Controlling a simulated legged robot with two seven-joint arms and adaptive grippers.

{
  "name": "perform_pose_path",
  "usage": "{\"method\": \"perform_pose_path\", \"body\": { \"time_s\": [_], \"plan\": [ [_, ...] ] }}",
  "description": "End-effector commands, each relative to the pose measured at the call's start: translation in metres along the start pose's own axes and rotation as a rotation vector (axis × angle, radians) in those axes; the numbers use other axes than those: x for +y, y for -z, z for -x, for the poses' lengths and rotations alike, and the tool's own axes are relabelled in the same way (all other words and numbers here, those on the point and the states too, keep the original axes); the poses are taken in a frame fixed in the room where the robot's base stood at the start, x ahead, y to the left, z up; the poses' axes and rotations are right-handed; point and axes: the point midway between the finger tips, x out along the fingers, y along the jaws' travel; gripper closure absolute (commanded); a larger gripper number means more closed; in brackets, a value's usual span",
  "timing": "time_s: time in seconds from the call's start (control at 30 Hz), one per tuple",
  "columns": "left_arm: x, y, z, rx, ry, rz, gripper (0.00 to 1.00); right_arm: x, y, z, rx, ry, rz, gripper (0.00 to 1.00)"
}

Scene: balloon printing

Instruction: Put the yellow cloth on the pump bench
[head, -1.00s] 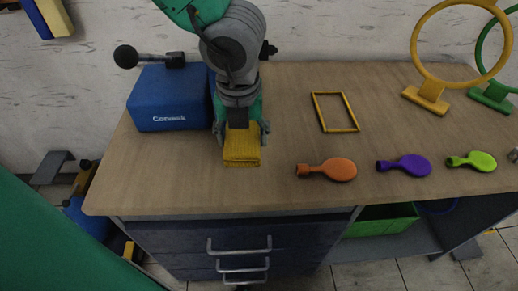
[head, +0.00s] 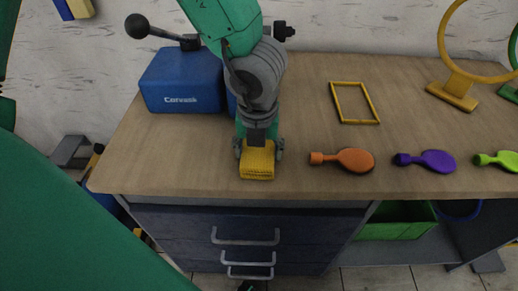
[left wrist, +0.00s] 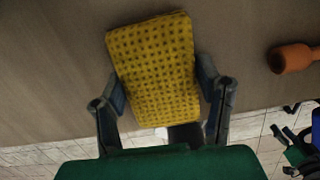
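The yellow cloth (head: 257,162) is a small folded, patterned pad. In the head view it lies between the fingers of my left gripper (head: 259,150), over the front part of the wooden bench top (head: 190,150). In the left wrist view the cloth (left wrist: 155,70) fills the space between the two fingers (left wrist: 162,105), which are shut on its sides. I cannot tell whether the cloth touches the bench top. My right gripper is not seen.
A blue box (head: 182,80) with a black-knobbed lever stands at the back left. An orange balloon-shaped piece (head: 355,160), a purple one (head: 432,161) and a green one (head: 497,160) lie to the right. A yellow frame (head: 354,103) and yellow ring stand (head: 455,88) are behind them.

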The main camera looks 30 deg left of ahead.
Motion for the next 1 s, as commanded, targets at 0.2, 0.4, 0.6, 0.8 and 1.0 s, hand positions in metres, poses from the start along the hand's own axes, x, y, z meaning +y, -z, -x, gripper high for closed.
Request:
{"method": "perform_pose_path", "body": {
  "time_s": [0.2,0.4,0.6,0.8,1.0],
  "plan": [
    [0.002,-0.001,-0.001,0.002,0.002,0.001,0.20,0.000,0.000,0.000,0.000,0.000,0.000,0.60],
    [0.001,-0.001,0.005,0.000,0.001,0.001,0.20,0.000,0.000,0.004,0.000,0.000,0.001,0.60],
    [-0.001,-0.001,0.042,-0.002,0.002,0.001,0.20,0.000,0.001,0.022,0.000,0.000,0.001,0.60],
    [0.000,-0.002,0.086,-0.001,0.003,0.002,0.20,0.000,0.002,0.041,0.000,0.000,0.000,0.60],
    [0.001,-0.001,0.115,0.000,0.001,0.001,0.20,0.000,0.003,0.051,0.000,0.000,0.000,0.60]
  ]
}}
